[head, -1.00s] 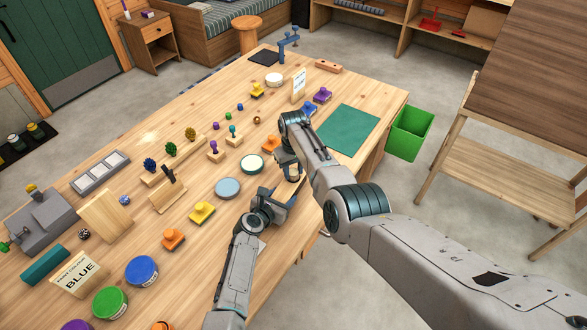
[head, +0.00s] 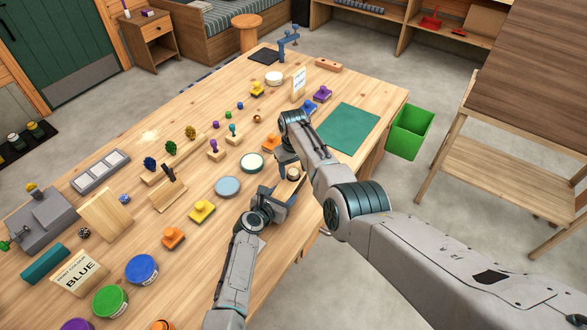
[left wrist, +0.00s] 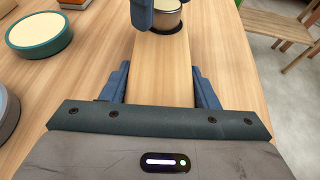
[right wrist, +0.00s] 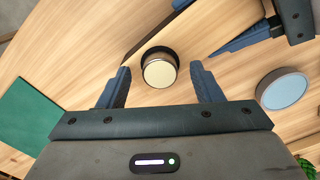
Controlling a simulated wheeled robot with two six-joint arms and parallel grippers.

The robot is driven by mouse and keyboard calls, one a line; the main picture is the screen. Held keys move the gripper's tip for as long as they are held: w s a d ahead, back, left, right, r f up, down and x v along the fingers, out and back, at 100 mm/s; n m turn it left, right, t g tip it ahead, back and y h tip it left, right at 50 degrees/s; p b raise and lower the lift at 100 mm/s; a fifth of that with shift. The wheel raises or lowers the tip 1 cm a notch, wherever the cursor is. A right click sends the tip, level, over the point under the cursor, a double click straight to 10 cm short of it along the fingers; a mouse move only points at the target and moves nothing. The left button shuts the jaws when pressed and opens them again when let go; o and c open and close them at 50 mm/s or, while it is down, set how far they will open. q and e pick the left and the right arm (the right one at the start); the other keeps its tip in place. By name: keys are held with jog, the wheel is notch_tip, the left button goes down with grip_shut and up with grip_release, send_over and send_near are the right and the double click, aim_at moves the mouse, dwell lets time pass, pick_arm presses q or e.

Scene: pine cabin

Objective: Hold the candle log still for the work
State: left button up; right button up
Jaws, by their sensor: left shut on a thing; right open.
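The candle log, a pale wooden block (left wrist: 160,78), lies on the table with my left gripper (left wrist: 163,88) shut across it, one finger on each side. My left gripper (head: 276,198) also shows low in the head view. A round metal-sided candle (right wrist: 159,72) with a cream top sits at the log's dark-rimmed hole, its side partly above the wood. I cannot tell how deep it sits. My right gripper (right wrist: 164,88) is open above the log, its fingers on either side of the candle and apart from it. My arms hide much of the log in the head view.
A teal-rimmed cream disc (head: 252,163) and a grey-blue disc (head: 228,187) lie left of the grippers. Yellow (head: 202,211) and orange (head: 173,238) knobbed blocks stand nearby. A green mat (head: 347,128) lies at the right, with a green bin (head: 410,132) beyond the table edge.

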jog(key=shift+r, duration=3.4)
pick_arm(q)
jog(key=o, duration=1.4)
jog(key=shift+c, duration=0.2)
jog(key=v, duration=1.2)
jog(key=shift+s, duration=0.1)
pick_arm(e)
jog(key=shift+f, duration=0.1)
